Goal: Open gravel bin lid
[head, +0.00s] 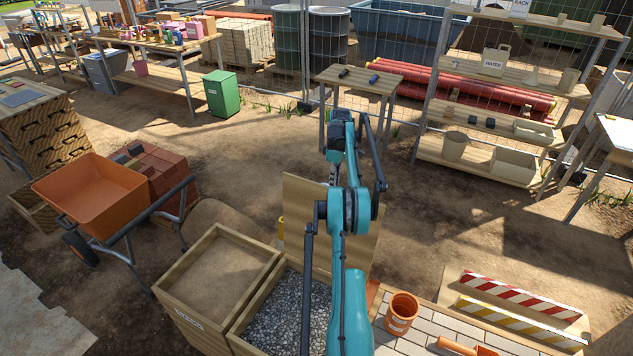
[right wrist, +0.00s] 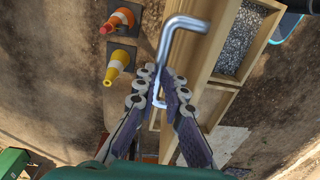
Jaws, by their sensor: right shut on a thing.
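The gravel bin (head: 244,341) is a wooden box filled with grey gravel (head: 285,315), in the lower middle of the head view. Its plain wooden lid (head: 301,207) stands raised at the bin's far side, leaving the gravel uncovered. My right arm covers part of the lid and bin. In the right wrist view the lid (right wrist: 200,75) shows nearly edge-on, with a bent metal handle (right wrist: 172,42) beside it. My right gripper (right wrist: 159,80) is shut on this handle. The gravel (right wrist: 240,35) shows beyond the lid. My left gripper is not in view.
A sand-filled bin (head: 215,275) adjoins on the left, with an orange wheelbarrow (head: 92,195) beyond. An orange bucket (head: 402,313) stands on paving at right. Two cones, orange (right wrist: 121,18) and yellow (right wrist: 118,66), stand near the lid. Open dirt lies behind.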

